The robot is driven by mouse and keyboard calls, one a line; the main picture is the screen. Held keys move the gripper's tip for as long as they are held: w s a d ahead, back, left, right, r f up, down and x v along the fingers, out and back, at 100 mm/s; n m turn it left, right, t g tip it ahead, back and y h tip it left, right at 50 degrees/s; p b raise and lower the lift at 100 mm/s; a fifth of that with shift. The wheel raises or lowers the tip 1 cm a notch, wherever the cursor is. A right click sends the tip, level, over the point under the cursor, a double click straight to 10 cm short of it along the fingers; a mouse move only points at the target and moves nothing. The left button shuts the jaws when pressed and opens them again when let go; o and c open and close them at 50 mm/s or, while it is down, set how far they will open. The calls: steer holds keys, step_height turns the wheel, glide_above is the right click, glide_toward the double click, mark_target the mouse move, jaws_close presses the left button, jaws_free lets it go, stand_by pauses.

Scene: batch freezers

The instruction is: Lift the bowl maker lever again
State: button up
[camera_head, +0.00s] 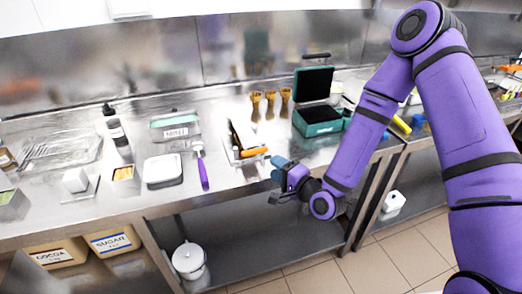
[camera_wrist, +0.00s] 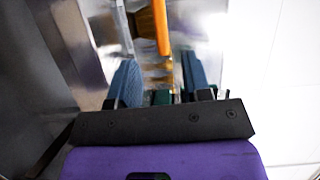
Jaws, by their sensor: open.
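The bowl maker (camera_head: 318,118) is a green box-shaped appliance on the steel counter, right of centre in the head view. Its lid (camera_head: 314,84) stands raised, with its dark inner face showing. A dark handle, seemingly the lever (camera_head: 316,56), shows above the lid's top edge. My gripper (camera_head: 277,172) is at the counter's front edge, in front of and left of the bowl maker and apart from it. Its blue fingers stand apart with nothing held between them in the wrist view (camera_wrist: 160,82).
A tray (camera_head: 246,158) with an orange-handled tool (camera_head: 253,152) lies just beyond my gripper; the orange handle also shows in the wrist view (camera_wrist: 160,27). Several cones stand left of the bowl maker. A purple-handled scoop (camera_head: 203,172) and white container (camera_head: 163,170) lie left.

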mark_target(256, 153)
steer(key=shift+m, duration=0.3)
steer(key=x, duration=1)
steer(key=shift+w+a, duration=0.1)
steer(key=shift+w, duration=0.2)
jaws_close()
